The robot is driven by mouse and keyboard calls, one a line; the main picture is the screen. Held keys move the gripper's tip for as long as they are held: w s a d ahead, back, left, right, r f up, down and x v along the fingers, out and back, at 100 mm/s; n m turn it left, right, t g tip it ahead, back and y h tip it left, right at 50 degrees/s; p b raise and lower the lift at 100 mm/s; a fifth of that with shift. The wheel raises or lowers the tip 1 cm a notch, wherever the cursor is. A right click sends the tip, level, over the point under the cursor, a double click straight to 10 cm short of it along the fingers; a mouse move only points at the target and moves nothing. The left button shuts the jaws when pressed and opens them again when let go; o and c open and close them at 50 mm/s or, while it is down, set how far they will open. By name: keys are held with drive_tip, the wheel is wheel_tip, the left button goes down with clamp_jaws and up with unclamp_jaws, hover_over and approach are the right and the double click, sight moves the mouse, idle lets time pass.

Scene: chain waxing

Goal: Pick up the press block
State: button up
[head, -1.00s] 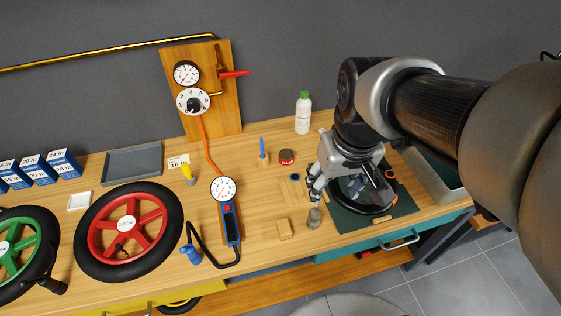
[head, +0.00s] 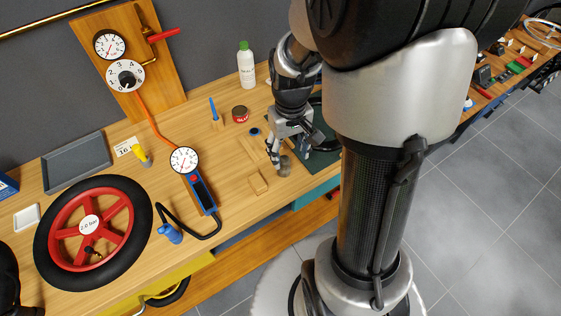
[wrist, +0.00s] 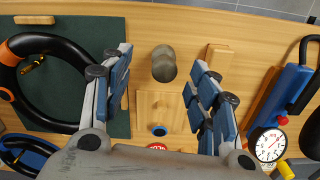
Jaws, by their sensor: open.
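A small light wooden block (head: 258,182), which looks like the press block, lies on the bench near its front edge. In the wrist view this block (wrist: 219,55) is just beyond the right finger. A short grey-brown cylinder (head: 284,166) stands to its right; in the wrist view the cylinder (wrist: 164,64) shows between the fingers. My gripper (head: 279,157) is open and empty, pointing down above the bench by the cylinder. In the wrist view my gripper (wrist: 161,68) has its fingers spread wide, with a flat wooden board (wrist: 150,103) visible between them.
A dark green mat (wrist: 75,75) with a black ring (wrist: 50,115) lies beside the gripper. A blue pump gauge (head: 202,192), a red tin (head: 240,114) and a white bottle (head: 246,65) stand nearby. The bench in front of the block is clear.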

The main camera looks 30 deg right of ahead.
sight(284, 159)
drive_tip(key=shift+w+a+f+b, duration=0.15)
drive_tip(key=shift+f+b, duration=0.3)
drive_tip(key=shift+f, duration=0.75)
drive_tip(key=shift+w+a+f+b, duration=0.15)
drive_tip(key=shift+f+b, duration=0.35)
drive_tip(key=shift+f, duration=0.65)
drive_tip(key=shift+w+a+f+b, duration=0.15)
drive_tip(key=shift+f+b, duration=0.3)
drive_tip(key=shift+f, duration=0.75)
drive_tip(key=shift+d, duration=0.1)
drive_tip(key=shift+c, duration=0.2)
drive_tip(key=c, duration=1.1)
drive_tip(key=shift+r, duration=0.2)
drive_tip(key=shift+c, duration=0.2)
